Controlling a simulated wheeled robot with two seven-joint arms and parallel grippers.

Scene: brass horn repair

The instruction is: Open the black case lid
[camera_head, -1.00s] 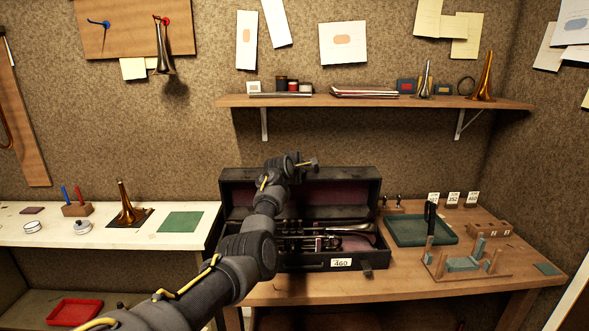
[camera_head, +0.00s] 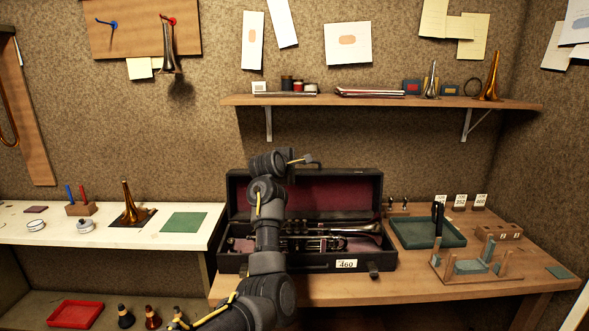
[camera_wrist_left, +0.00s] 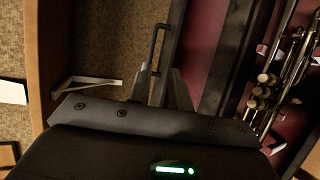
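The black case (camera_head: 318,263) sits on the wooden bench with its lid (camera_head: 362,190) standing up at the back, showing a dark red lining. A brass instrument (camera_head: 335,243) lies inside. My left gripper (camera_head: 300,160) is at the top edge of the lid, left of its middle. In the left wrist view the two grey fingertips (camera_wrist_left: 160,85) stand apart, close to a black handle (camera_wrist_left: 154,48) beside the lid's edge (camera_wrist_left: 185,50). I cannot tell whether they touch it. The instrument's valves (camera_wrist_left: 265,90) show at the right there. My right gripper is not in view.
A shelf (camera_head: 380,101) with horn bells and small boxes hangs above the case. A green tray (camera_head: 412,242) and a wooden stand (camera_head: 475,270) are to the right on the bench. A white table (camera_head: 60,238) with small items is on the left.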

